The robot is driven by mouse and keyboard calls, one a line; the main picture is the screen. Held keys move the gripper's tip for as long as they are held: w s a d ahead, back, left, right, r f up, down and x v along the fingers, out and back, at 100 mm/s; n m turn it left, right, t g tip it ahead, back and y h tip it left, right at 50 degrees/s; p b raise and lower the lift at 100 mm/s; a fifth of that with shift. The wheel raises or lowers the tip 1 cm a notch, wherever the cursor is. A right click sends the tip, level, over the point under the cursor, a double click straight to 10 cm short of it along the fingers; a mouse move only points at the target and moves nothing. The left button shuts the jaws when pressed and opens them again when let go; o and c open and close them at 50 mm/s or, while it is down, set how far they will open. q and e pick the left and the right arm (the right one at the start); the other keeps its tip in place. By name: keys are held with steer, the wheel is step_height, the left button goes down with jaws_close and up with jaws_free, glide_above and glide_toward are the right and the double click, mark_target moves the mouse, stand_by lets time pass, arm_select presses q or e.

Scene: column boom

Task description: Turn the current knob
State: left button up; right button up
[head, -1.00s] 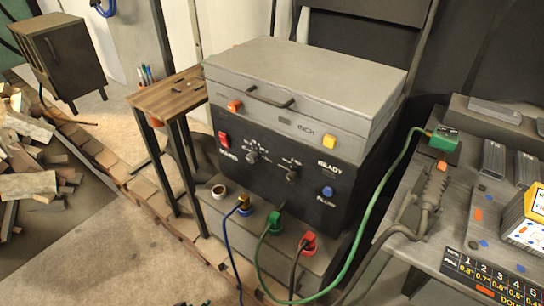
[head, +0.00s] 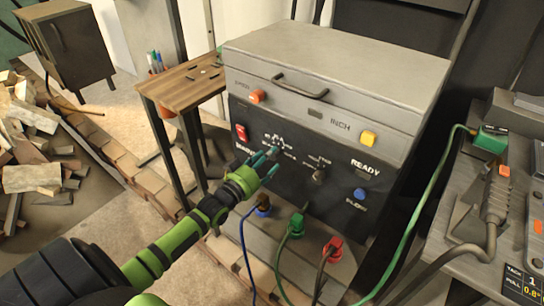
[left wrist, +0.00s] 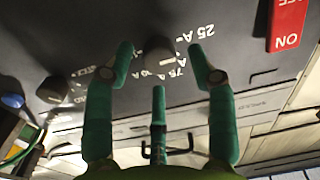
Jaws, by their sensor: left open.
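The current knob (left wrist: 158,56) is a dark round knob on the black front panel, with amp figures such as "25 A" printed around it. It shows in the left wrist view between the fingertips of my left gripper (left wrist: 161,50). The green-tipped fingers are spread, one on each side of the knob, with a third finger below it in the picture. I cannot tell whether any finger touches it. My right gripper is not in view.
A second knob (head: 319,175) sits to the right on the panel. A red switch (head: 240,132) is at the left, a blue button (head: 360,194) at the right. Cables run from blue, green and red plugs (head: 333,248) below. A wooden side table (head: 186,86) stands left.

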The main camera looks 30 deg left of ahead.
arm_select(q)
steer(key=shift+w, duration=1)
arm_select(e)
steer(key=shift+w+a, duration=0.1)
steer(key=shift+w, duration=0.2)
arm_select(q)
steer(key=shift+c, duration=0.4)
jaws_close()
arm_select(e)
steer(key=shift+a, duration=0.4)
